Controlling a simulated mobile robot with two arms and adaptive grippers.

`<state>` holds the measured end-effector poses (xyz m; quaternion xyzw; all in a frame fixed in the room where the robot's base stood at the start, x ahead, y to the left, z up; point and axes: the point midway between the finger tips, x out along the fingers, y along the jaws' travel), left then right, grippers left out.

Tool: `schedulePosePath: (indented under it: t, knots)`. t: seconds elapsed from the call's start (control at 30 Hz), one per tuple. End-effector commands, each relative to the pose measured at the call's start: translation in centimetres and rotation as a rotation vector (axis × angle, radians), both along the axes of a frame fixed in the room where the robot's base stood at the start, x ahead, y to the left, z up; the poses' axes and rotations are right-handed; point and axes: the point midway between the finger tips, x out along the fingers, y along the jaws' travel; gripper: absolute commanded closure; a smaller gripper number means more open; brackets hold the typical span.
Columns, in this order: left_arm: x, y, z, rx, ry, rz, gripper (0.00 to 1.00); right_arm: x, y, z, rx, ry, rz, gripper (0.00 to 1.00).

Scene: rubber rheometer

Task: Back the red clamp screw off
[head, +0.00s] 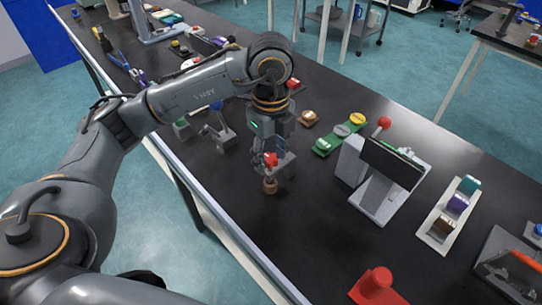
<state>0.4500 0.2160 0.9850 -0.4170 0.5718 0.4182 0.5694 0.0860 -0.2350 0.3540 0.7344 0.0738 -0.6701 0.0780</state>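A red knob (271,160), which looks like the red clamp screw, sits low on the near side of a grey clamp body (284,163) on the black bench. A round brown piece (270,186) is at the clamp's foot. My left gripper (268,152) reaches down from above, with its fingertips right at the red knob. The fingers and clamp overlap in grey, so I cannot tell whether the fingers are closed on the knob or only around it. My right gripper is not in view.
To the right are a device with a dark screen (393,163) and red-ball lever (384,123), a green tray (323,147) and a white sample tray (436,229). A red object (376,284) is in front. The bench between is clear.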

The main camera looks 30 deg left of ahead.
Motion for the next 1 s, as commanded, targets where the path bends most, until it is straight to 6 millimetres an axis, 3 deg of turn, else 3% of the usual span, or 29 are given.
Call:
schedulePosePath:
  t: [0.27, 0.5, 0.67, 1.0]
  knots:
    - [0.1, 0.1, -0.1, 0.001, -0.003, -0.038, 0.53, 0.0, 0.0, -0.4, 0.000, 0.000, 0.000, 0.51]
    - [0.1, 0.1, -0.2, -0.001, -0.005, -0.335, 0.53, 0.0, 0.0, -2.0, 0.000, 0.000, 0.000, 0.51]
    - [0.1, 0.1, 0.0, 0.000, -0.004, -0.427, 0.53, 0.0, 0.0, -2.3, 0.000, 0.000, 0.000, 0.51]
    - [0.0, 0.1, 0.0, -0.002, -0.003, -0.787, 0.53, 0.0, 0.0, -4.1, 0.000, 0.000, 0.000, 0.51]
